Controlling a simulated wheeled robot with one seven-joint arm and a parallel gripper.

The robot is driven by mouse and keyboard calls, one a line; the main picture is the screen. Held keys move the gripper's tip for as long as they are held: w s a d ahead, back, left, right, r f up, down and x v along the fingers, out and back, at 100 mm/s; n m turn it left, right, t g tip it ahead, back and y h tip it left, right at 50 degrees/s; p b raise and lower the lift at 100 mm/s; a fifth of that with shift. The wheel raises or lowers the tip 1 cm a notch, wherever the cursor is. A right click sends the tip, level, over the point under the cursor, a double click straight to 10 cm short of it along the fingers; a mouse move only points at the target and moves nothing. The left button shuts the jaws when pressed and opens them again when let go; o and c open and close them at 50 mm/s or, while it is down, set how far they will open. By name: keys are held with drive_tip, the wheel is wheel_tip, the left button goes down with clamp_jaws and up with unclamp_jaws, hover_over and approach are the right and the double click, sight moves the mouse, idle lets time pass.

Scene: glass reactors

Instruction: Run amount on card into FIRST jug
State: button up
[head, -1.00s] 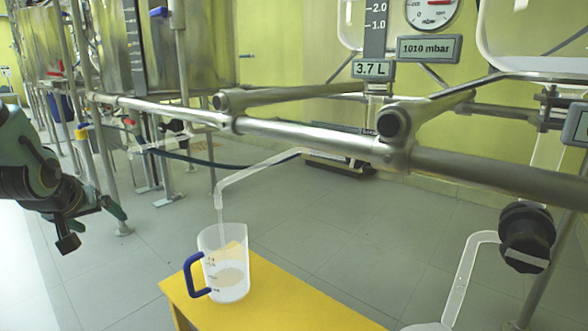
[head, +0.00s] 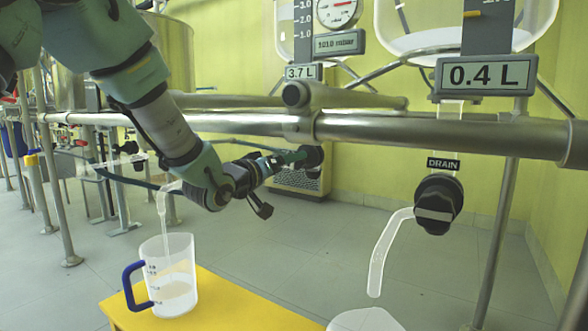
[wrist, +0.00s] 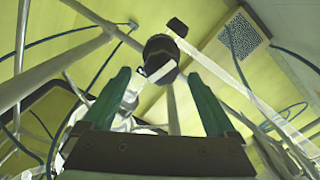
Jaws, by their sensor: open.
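A clear jug (head: 185,262) with a blue handle stands on the yellow table, some pale liquid in its lower part. A glass spout (head: 162,200) hangs above it, and a thin pale streak runs down from the spout into the jug. My gripper (head: 294,158) is open at the black drain valve (head: 314,156) beneath the 3.7 L display (head: 303,72). In the wrist view this valve (wrist: 160,50), with a white bar on its face, lies ahead between the green fingers; contact cannot be told. No card is in view.
A second black valve (head: 437,204) under a DRAIN label (head: 443,164) has a spout (head: 383,255) above another vessel (head: 365,320), cut off below. Its display (head: 487,75) reads 0.4 L. A metal rail (head: 400,133) crosses above my gripper. The yellow table (head: 235,305) is bare right of the jug.

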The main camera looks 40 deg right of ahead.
sight(298, 165)
drive_tip(key=shift+b+x, duration=0.5)
drive_tip(key=shift+x, duration=1.45)
drive_tip(key=shift+w, duration=0.1)
drive_tip(key=shift+c, duration=0.4)
drive_tip(key=c, duration=1.3)
drive_tip(key=shift+a, duration=0.1)
drive_tip(key=shift+m, duration=0.3)
drive_tip(key=m, duration=0.2)
drive_tip(key=shift+m, duration=0.4)
drive_tip(key=shift+m+b, duration=1.95)
drive_tip(key=shift+m, duration=3.45)
